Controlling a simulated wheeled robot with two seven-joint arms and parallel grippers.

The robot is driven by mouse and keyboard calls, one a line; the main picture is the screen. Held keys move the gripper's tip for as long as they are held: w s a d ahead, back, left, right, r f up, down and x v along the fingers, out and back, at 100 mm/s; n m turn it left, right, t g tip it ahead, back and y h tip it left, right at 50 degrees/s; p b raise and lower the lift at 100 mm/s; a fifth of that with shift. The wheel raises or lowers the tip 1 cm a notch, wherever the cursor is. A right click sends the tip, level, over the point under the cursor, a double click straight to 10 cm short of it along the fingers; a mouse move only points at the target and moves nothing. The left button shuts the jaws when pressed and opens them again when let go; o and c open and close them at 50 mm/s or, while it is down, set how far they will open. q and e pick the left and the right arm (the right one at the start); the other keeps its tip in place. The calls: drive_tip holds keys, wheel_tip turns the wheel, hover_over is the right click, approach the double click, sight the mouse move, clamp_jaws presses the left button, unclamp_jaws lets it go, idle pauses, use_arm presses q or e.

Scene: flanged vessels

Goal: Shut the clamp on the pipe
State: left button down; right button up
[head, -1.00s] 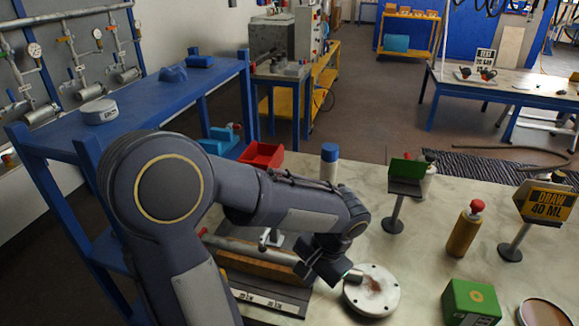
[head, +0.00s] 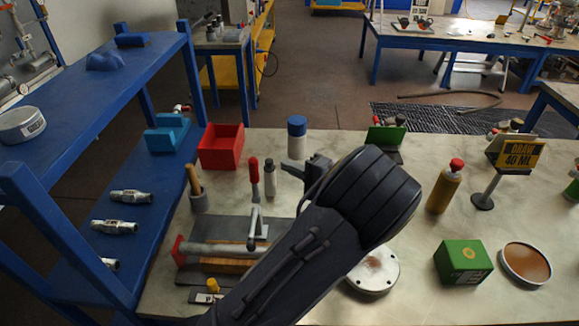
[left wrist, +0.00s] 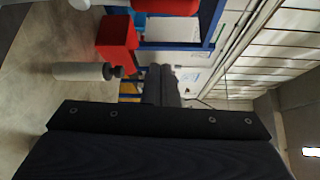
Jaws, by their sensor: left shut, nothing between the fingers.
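The grey pipe (head: 215,250) lies level on a wooden block on the workbench, with a red piece at its left end. The metal clamp (head: 254,232) sits at the pipe with its grey arm standing up. A red handle (head: 254,170) stands upright just behind it; I cannot tell whether it joins the clamp. My left gripper (head: 312,173) is shut and empty, behind and to the right of the clamp, apart from it. My left forearm hides the pipe's right end. My right gripper is out of view.
A blue-capped bottle (head: 297,140) and a red bin (head: 221,147) stand behind; the bin also shows in the left wrist view (left wrist: 117,45). A round flange (head: 376,271), green box (head: 463,263) and brown bottle (head: 445,187) stand right. A blue shelf (head: 100,75) borders the left.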

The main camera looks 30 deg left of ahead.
sight(254, 179)
use_arm(q)
drive_tip(key=s+a+p, duration=0.2)
drive_tip(key=s+a, duration=0.1)
drive_tip(key=a, duration=0.2)
drive_tip(key=shift+s+a, duration=0.2)
drive_tip(key=shift+a, duration=0.05)
drive_tip(key=s+b, duration=0.1)
drive_tip(key=s+n+y+b, duration=0.1)
drive_tip(key=b, duration=0.1)
drive_tip(key=shift+d, duration=0.35)
drive_tip(key=shift+d, duration=0.1)
